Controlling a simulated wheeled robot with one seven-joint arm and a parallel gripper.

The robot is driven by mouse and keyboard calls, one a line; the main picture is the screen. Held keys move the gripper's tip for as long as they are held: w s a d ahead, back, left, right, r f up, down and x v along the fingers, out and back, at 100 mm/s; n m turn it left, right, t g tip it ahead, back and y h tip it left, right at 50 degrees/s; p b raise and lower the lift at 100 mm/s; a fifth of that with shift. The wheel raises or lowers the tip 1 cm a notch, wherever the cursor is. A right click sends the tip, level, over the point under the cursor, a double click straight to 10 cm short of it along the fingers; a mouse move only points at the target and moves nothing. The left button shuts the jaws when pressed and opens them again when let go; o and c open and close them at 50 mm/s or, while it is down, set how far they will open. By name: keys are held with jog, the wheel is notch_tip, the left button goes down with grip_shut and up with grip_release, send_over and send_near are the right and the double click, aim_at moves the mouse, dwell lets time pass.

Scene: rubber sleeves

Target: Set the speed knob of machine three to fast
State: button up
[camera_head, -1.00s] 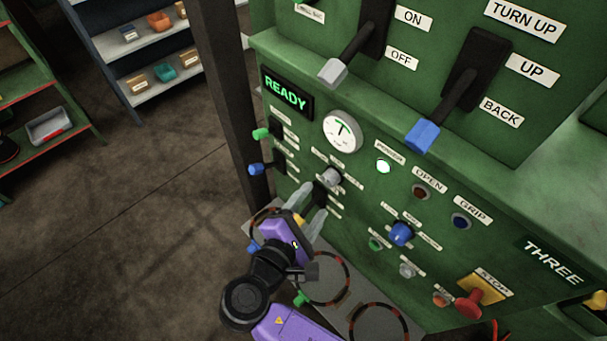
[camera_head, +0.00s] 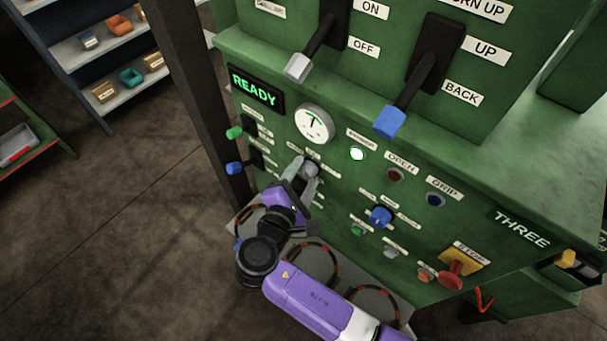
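The green machine marked THREE (camera_head: 521,229) fills the right of the view, and its screen (camera_head: 256,88) reads READY. A grey knob (camera_head: 312,169) sits on the panel below the round dial; its small labels are too blurred to read and partly hidden. My purple-backed gripper (camera_head: 306,177) is at this knob, fingers apart, one on each side of its lower part. I cannot tell whether they touch it. A blue knob (camera_head: 381,217) with several labels sits lower right. I cannot read which knob is marked speed.
Two large levers, grey-tipped (camera_head: 297,67) and blue-tipped (camera_head: 389,121), stick out above. Green (camera_head: 234,132) and blue (camera_head: 234,168) small levers stand left of my gripper. A red stop button (camera_head: 452,275) is lower right. A dark post (camera_head: 197,100) stands at left.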

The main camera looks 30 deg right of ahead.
grip_shut()
jog(key=shift+f+b, duration=0.15)
jog(key=shift+b, duration=0.25)
jog(key=shift+s+f+m+t+b, duration=0.1)
jog(key=shift+f+m+t+b, duration=0.15)
jog(key=shift+m+b, duration=0.4)
jog(key=m+b, duration=0.1)
jog(key=b, duration=0.1)
jog(key=m+t+b, duration=0.1)
jog(key=b, duration=0.1)
jog(key=shift+f+m+b, duration=0.2)
jog(key=shift+m+b, duration=0.05)
jog(key=shift+b, duration=0.1)
jog(key=m+b, duration=0.1)
jog(key=b, duration=0.2)
jog(key=m+t+h+b, duration=0.1)
jog(key=m+b, duration=0.1)
jog(key=b, duration=0.1)
jog(key=shift+t, duration=0.25)
jog(key=shift+r+m+h+b, duration=0.15)
jog(key=shift+m+h+b, duration=0.15)
jog(key=shift+m+b, duration=0.7)
jog(key=shift+r+b, duration=0.1)
jog(key=shift+b, duration=0.2)
